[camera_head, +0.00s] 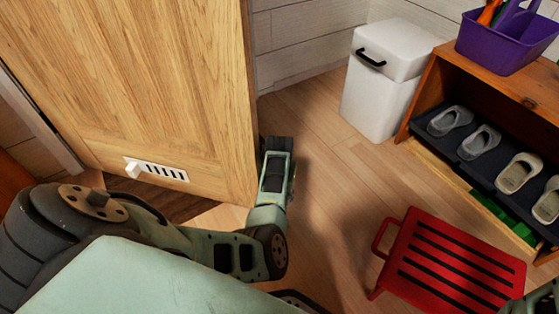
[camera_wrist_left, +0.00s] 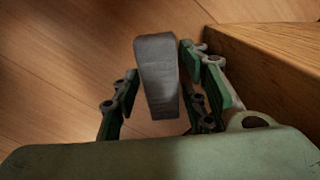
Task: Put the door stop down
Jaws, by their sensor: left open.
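The door stop (camera_wrist_left: 157,75) is a grey wedge, seen in the left wrist view between the fingers of my left gripper (camera_wrist_left: 160,88). The fingers are open, with a gap visible on the left of the wedge. It appears low over or on the wooden floor; I cannot tell whether it touches it. In the head view my left gripper (camera_head: 277,160) points down near the floor, right beside the free edge of the wooden door (camera_head: 190,70). The door stop is not clearly distinguishable there. My right gripper's fingers are not in view.
A white bin (camera_head: 385,85) stands by the back wall. A shoe cabinet (camera_head: 440,75) with several grey shoes and a purple basket (camera_head: 505,40) on top is at right. A red slatted stool (camera_head: 455,265) stands in front of it. Floor between door and stool is clear.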

